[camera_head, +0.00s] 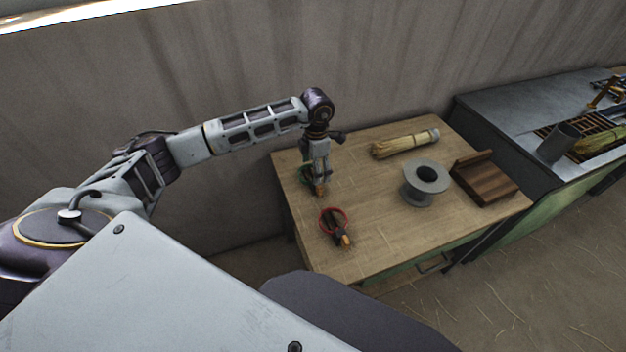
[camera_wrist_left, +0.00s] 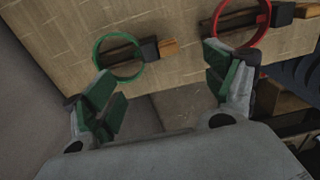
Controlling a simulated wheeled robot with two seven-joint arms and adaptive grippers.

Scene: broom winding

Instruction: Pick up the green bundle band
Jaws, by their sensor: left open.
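The green bundle band (camera_wrist_left: 97,53) is a thin ring lying on the table, around or over a dark bar with a wooden end; I cannot tell which. In the head view only a bit of the green band (camera_head: 305,175) shows beside my left gripper (camera_head: 320,188), which hides the rest. My left gripper points down over the table's left part. In the left wrist view its green-padded fingers (camera_wrist_left: 163,88) are open and empty, with the band beyond them, nearer the left finger. My right gripper is not in view.
A red band (camera_head: 323,212) with a similar dark piece lies nearby on the wooden table (camera_head: 385,255). A grey spool (camera_head: 427,173), a straw bundle (camera_head: 398,147) and a brown wooden holder (camera_head: 485,184) stand farther right. A wall runs behind the table; the front middle is clear.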

